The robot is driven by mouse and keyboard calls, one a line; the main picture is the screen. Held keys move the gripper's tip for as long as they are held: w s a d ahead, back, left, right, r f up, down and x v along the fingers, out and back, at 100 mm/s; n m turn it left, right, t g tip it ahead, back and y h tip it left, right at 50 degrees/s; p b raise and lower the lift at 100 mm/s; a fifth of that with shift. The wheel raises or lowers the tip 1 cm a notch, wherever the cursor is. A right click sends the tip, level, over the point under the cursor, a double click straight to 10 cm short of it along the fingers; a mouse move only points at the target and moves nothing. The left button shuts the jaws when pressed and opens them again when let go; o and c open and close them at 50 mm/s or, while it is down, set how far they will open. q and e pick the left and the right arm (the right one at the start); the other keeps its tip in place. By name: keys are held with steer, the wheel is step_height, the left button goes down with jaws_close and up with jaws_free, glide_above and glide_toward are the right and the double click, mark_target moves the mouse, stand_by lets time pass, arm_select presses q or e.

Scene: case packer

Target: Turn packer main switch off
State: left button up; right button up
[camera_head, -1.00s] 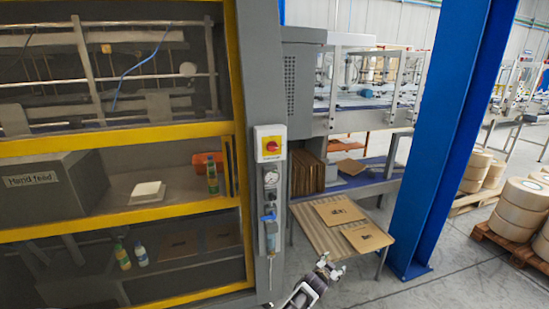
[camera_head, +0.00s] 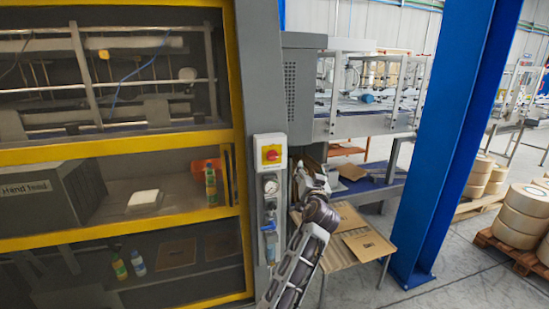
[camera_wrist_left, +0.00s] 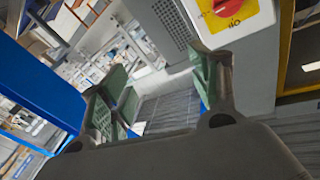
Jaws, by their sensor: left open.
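The main switch (camera_head: 271,155) is a red rotary knob on a yellow plate in a white box. It is mounted on the packer's grey post. Its red knob also shows at the top of the left wrist view (camera_wrist_left: 228,7), cut by the frame edge. My left gripper (camera_head: 311,174) is to the right of the switch box and slightly lower, apart from it. In the left wrist view its green-padded fingers (camera_wrist_left: 158,88) are spread with nothing between them. My right gripper is not in view.
Below the switch are a pressure gauge (camera_head: 270,187) and a blue-topped air filter (camera_head: 268,222) on the post. Yellow-framed guard doors (camera_head: 120,148) stand left. A wooden table with cardboard (camera_head: 367,243) and a blue column (camera_head: 455,130) are on the right.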

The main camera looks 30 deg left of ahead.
mark_target(274, 156)
arm_select(q)
steer(key=s+a+r+n+g+y, duration=0.1)
steer(key=s+a+n+g+y, duration=0.3)
steer(key=s+a+n, duration=0.2)
steer(key=shift+r+n, duration=0.15)
steer(key=shift+n, duration=0.65)
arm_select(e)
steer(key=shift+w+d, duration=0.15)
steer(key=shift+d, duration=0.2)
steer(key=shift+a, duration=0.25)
arm_select(q)
steer(key=shift+w, duration=0.1)
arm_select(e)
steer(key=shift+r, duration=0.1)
arm_select(q)
steer(key=p+x, duration=0.3)
steer(key=x, duration=0.8)
steer(key=shift+w+a+p, duration=0.15)
steer(key=shift+a+p, duration=0.2)
steer(key=shift+x, duration=0.95)
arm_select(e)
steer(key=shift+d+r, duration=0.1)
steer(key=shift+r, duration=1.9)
